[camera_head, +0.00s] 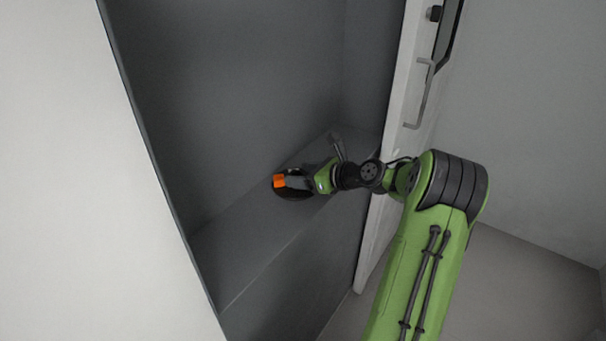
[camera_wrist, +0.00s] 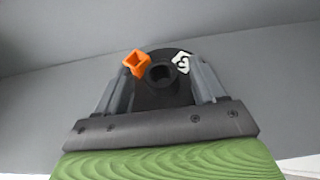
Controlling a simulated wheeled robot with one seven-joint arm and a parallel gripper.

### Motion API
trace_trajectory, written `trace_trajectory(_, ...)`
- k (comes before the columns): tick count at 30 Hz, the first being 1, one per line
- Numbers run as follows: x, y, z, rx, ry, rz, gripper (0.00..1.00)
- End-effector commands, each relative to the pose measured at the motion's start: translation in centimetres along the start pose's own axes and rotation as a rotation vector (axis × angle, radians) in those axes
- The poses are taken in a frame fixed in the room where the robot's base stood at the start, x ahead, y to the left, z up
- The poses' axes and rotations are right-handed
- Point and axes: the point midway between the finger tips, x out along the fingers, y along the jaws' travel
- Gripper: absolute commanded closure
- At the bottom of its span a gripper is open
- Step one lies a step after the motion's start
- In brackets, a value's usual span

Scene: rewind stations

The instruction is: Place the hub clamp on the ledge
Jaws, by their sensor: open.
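The hub clamp (camera_head: 292,194) is a round black part with a raised orange piece. It rests on the grey ledge (camera_head: 252,238) inside the cabinet. In the wrist view the hub clamp (camera_wrist: 160,92) shows a dark central hole, the orange block at its left and a white marking at its right. My gripper (camera_head: 298,183) is open, with its fingers at either side of the hub clamp. The wrist view shows my gripper (camera_wrist: 160,85) around the part; I cannot tell whether the fingers touch it. The clamp's near side is partly hidden by my gripper.
The grey ledge runs along the cabinet's inside, with bare room left of the clamp. A white door (camera_head: 392,160) with a handle (camera_head: 425,95) stands open at the right, close to my arm. A white panel (camera_head: 90,180) borders the opening at the left.

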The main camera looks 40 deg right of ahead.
Motion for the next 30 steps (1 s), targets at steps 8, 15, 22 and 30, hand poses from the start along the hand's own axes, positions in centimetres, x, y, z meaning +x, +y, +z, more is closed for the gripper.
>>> trace_trajectory(8, -3.8, -0.1, 0.4, 0.003, 0.001, -0.006, 0.3)
trace_trajectory(15, -10.0, -0.1, 0.4, 0.002, 0.0, -0.005, 0.3)
trace_trajectory(22, -12.1, 0.0, 0.2, 0.0, 0.0, 0.001, 0.3)
trace_trajectory(30, -8.6, 6.8, 2.4, -0.438, 0.193, 0.137, 0.3)
